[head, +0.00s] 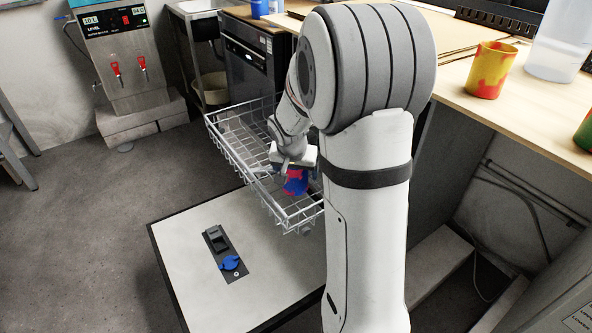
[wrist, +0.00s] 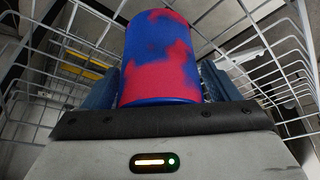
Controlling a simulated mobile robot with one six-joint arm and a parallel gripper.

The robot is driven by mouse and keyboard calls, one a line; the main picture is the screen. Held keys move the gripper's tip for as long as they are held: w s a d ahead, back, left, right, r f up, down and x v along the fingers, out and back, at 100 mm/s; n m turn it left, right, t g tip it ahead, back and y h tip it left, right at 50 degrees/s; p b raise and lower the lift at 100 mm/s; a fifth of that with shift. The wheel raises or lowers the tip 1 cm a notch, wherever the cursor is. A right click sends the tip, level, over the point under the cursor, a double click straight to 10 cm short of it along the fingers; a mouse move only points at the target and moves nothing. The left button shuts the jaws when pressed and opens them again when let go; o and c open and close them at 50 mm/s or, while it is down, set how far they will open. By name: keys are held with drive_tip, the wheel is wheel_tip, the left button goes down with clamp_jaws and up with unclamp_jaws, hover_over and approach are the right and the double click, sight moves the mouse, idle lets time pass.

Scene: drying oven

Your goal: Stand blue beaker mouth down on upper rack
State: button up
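The blue beaker (head: 297,182), blue with red patches, is at my gripper (head: 293,168) over the near end of the pulled-out wire rack (head: 222,138). In the wrist view the beaker (wrist: 160,60) stands between the two dark fingers of my gripper (wrist: 160,82), which are closed against its sides. The rack's wires (wrist: 70,38) surround it in that view. My arm covers part of the rack in the head view. I cannot tell which end of the beaker is the mouth, or whether it touches the rack floor.
A dark-fronted appliance (head: 248,68) stands behind the rack. A white-topped table (head: 190,235) with a small dark fixture (head: 218,240) is in front. A red-yellow cup (head: 491,70) and a clear container (head: 556,45) stand on the right counter (head: 535,105). Open floor lies left.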

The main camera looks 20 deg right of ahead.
drive_tip(key=shift+o, duration=0.3)
drive_tip(key=p+v, duration=0.2)
drive_tip(key=v, duration=0.5)
drive_tip(key=shift+s+a+r, duration=0.1)
drive_tip(key=shift+r, duration=0.3)
drive_tip(key=shift+r+p, duration=0.15)
drive_tip(key=shift+p, duration=0.2)
drive_tip(key=s+a+r+n+y+p, duration=0.1)
drive_tip(key=s+a+r+n+p, duration=0.1)
drive_tip(key=s+r+p, duration=0.5)
drive_tip(key=s+a+r+n+p, duration=0.2)
drive_tip(key=s+a+r+p, duration=0.2)
drive_tip(key=s+r+p, duration=0.3)
drive_tip(key=s+a+r+n+g+y+p, duration=0.1)
drive_tip(key=s+a+r+n+p, duration=0.1)
drive_tip(key=s+r+p, duration=0.5)
wheel_tip(320, 180, up, 8)
drive_tip(key=a+p, duration=0.1)
drive_tip(key=p, duration=0.2)
drive_tip(key=shift+s+f+n+y, duration=0.2)
drive_tip(key=shift+s+n+y, duration=0.1)
drive_tip(key=shift+s+n, duration=0.1)
drive_tip(key=shift+f, duration=0.1)
drive_tip(key=shift+c, duration=0.4)
